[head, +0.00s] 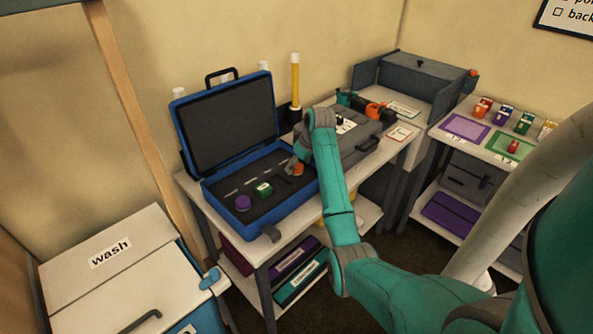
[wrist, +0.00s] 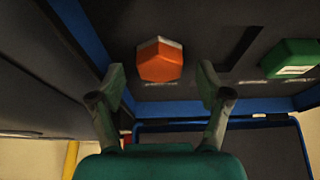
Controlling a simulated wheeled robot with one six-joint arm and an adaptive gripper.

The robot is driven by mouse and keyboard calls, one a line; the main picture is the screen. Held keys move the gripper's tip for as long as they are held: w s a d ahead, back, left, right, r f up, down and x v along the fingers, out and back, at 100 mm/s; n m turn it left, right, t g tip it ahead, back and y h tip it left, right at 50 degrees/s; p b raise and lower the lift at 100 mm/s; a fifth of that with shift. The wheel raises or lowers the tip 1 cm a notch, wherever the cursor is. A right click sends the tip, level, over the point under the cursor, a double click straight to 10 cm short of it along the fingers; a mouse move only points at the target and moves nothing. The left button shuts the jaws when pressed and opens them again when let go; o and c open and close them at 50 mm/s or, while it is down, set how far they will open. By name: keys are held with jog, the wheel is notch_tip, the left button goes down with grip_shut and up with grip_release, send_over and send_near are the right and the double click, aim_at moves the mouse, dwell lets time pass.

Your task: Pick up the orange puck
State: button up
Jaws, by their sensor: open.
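The orange puck (wrist: 160,62) sits on the dark foam floor of the blue case (head: 251,224), near its right end. It has a pale edge on one side. In the head view, only a small part of the puck (head: 298,169) shows beside my gripper. My gripper (wrist: 158,90) is open in the wrist view, with one finger on each side of the puck's line and the puck beyond the fingertips. In the head view my gripper (head: 300,158) hangs over the case's right end, and its fingers are largely hidden by the arm.
In the case are a green block (head: 264,189) and a purple puck (head: 243,203); the green block (wrist: 291,58) also shows in the wrist view. The open lid (head: 226,122) stands behind. A grey case (head: 358,140) lies to the right, and a yellow post (head: 295,80) stands behind.

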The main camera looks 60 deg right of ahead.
jog(key=shift+w+f, duration=0.15)
jog(key=shift+f, duration=0.35)
jog(key=c, duration=1.3)
jog(key=shift+o, duration=0.2)
jog(key=shift+r, duration=0.15)
